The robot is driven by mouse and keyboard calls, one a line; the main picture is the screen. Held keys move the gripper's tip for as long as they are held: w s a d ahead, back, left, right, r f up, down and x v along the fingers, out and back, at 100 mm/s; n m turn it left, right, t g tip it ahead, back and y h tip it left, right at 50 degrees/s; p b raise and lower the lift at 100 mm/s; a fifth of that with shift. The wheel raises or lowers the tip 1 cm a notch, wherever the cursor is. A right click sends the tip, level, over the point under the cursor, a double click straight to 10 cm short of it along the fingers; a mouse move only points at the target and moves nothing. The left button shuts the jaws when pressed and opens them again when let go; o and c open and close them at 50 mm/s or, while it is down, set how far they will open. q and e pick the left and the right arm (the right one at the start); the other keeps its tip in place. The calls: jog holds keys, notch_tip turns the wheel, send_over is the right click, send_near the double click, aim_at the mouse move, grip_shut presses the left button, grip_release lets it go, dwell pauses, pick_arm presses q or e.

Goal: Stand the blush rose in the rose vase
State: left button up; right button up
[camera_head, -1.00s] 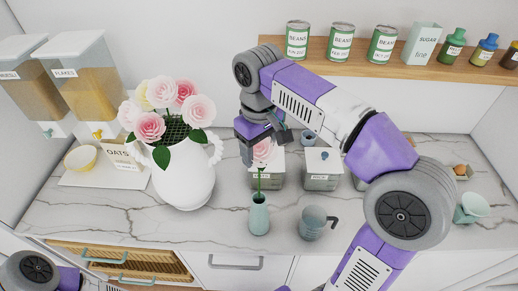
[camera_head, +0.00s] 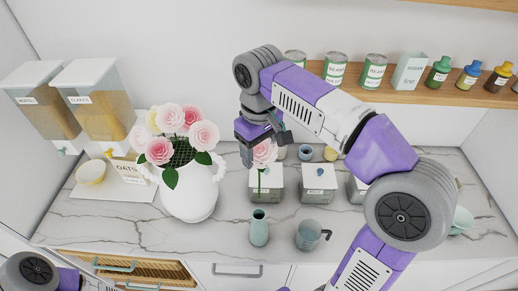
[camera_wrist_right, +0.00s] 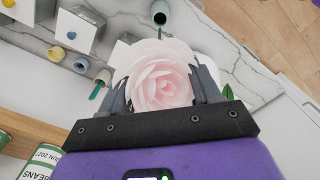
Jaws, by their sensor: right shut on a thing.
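My right gripper (camera_head: 262,140) is shut on the pale pink blush rose (camera_head: 264,152), holding it near its bloom with the green stem hanging down. In the right wrist view the bloom (camera_wrist_right: 160,80) sits between the two fingers. The small sage-green vase (camera_head: 259,230) stands upright on the counter, below the rose in the head view. The stem's lower end shows just above the vase mouth and seems apart from it; depth is hard to judge. A vase mouth also shows at the top of the right wrist view (camera_wrist_right: 161,12). My left gripper is out of view.
A white pitcher (camera_head: 188,203) full of pink roses stands to the left. A grey-blue mug (camera_head: 308,236) stands right of the small vase. Lidded canisters (camera_head: 319,183) stand behind. A shelf (camera_head: 430,93) with cans and bottles runs above. Bare marble lies around the vase.

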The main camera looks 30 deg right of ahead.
notch_tip(320, 180, up, 6)
jog(key=p, duration=0.4)
jog(key=shift+f, duration=0.2)
jog(key=shift+r, duration=1.2)
jog(key=shift+f, duration=0.15)
